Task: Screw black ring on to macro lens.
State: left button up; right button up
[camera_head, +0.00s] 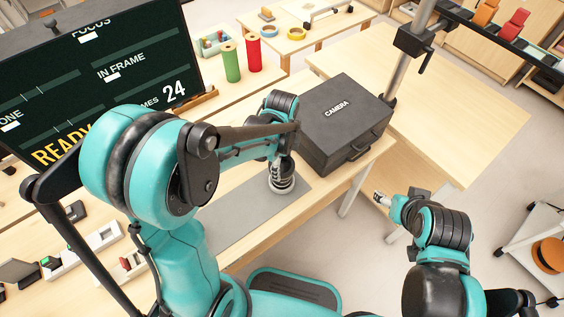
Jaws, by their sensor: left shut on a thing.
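The macro lens (282,187) appears as a short dark and pale cylinder standing on the grey mat (238,218) near the table's right end. My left gripper (279,166) reaches down from above, directly over the lens, with its fingers shut at the lens top. The fingers and arm cover much of the lens. I cannot make out the black ring apart from the dark bands at the lens. My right gripper (380,198) hangs off to the right, past the table edge and away from the lens. Its fingertips are too small to read.
A black camera case (343,125) stands just behind and right of the lens. A large dark display board (95,80) is at the left back. Green (230,62) and red (253,53) rolls stand behind. The mat's front part is clear.

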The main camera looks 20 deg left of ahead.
dwell(0.3)
pick_arm(q)
jog(key=o, duration=1.3)
jog(key=shift+c, duration=0.2)
jog(key=shift+r, duration=0.1)
jog(key=shift+r+p, duration=2.75)
jog(key=shift+r, duration=0.65)
